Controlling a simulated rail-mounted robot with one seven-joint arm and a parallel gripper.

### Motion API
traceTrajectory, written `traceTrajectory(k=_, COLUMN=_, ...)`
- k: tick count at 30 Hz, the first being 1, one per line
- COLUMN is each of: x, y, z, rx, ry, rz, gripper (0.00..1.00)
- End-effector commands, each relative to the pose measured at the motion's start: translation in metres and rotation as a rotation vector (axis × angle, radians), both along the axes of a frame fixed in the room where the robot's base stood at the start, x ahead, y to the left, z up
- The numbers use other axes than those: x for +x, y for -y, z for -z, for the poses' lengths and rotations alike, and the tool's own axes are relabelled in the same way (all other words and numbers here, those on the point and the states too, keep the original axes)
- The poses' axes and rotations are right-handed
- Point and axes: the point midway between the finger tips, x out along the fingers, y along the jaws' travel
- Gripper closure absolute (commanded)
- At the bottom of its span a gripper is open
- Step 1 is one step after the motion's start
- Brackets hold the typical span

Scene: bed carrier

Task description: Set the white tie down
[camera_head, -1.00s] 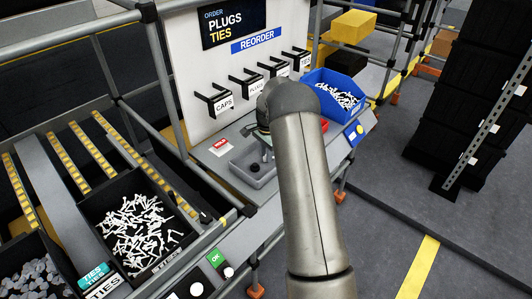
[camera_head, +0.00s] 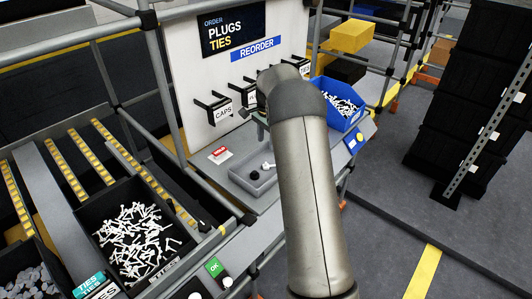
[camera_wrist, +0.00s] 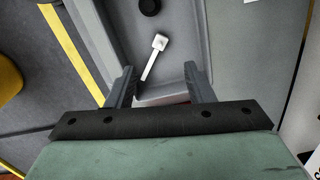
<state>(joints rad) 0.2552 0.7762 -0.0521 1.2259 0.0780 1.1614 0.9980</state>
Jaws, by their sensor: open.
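The white tie (camera_wrist: 153,57) lies in the small grey tray, its square head near a round black plug (camera_wrist: 149,6) in the wrist view. In the head view the tie (camera_head: 268,166) is a small white shape beside the black plug (camera_head: 255,175). The grey tray (camera_head: 240,184) sits on the workstation ledge. My gripper (camera_wrist: 160,82) is open, with empty space between its two fingers and the tie beyond their tips. In the head view my gripper (camera_head: 262,128) is above the tray, partly hidden by my arm.
A black bin of white ties (camera_head: 105,222) stands at left, with a bin of grey parts (camera_head: 25,285) beside it. A blue bin (camera_head: 335,112) with white parts is right of my arm. A red-and-white card (camera_head: 219,154) lies behind the tray. Label hooks (camera_head: 222,108) project from the panel.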

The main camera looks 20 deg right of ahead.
Motion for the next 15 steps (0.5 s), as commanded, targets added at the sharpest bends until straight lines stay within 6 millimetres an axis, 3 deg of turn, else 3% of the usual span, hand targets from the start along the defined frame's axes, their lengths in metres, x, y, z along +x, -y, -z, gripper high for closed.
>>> traceTrajectory(k=3, x=0.001, y=0.0, z=-0.015, rx=-0.001, ry=0.001, rz=0.0, gripper=0.52)
traceTrajectory(k=11, x=-0.003, y=-0.003, z=-0.029, rx=0.0, ry=0.002, rz=-0.015, gripper=0.52)
traceTrajectory(k=15, x=-0.029, y=-0.028, z=-0.054, rx=0.0, ry=0.013, rz=-0.138, gripper=0.52)
